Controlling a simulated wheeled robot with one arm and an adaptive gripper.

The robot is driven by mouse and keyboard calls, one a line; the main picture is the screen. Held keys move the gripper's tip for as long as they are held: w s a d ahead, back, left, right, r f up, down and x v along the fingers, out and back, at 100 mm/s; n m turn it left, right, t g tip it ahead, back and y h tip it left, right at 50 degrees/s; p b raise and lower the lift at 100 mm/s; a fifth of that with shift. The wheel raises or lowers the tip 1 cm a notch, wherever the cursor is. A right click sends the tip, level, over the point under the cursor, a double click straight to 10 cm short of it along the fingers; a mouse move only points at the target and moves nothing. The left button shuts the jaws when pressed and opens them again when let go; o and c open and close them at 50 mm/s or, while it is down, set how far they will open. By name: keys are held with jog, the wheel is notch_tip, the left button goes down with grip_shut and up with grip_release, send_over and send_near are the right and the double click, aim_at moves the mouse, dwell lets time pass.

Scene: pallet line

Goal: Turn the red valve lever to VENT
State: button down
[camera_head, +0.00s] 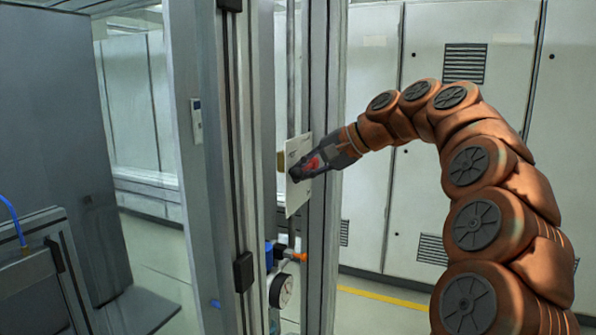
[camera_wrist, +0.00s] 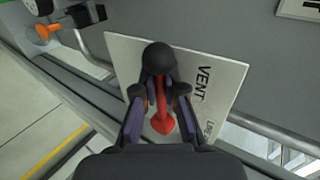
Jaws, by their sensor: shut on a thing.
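The red valve lever (camera_wrist: 162,119) is in front of a white plate in the wrist view, and its red also shows in the head view (camera_head: 312,163). The white plate (camera_head: 298,203) is fixed by the metal post and carries the printed word VENT (camera_wrist: 204,84), with another label partly cut off beside it. My gripper (camera_head: 303,172) is at the plate, its dark fingers on both sides of the lever in the wrist view (camera_wrist: 158,96). It is shut on the lever. A round black knob or hub hides part of the lever; the red tip points toward my wrist, beside the VENT print.
A pressure gauge (camera_head: 282,290) and an orange handle (camera_head: 294,256) sit on the post below the plate. Metal posts (camera_head: 318,270) flank the plate closely. White cabinets (camera_head: 420,200) stand behind. A grey panel (camera_head: 50,110) is at the left.

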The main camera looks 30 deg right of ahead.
jog(key=c, duration=1.2)
grip_release()
jog(key=shift+r, duration=0.1)
jog(key=v, duration=1.1)
jog(key=shift+s+a+r, duration=0.1)
jog(key=shift+s+d, duration=0.3)
jog(key=shift+d, duration=0.05)
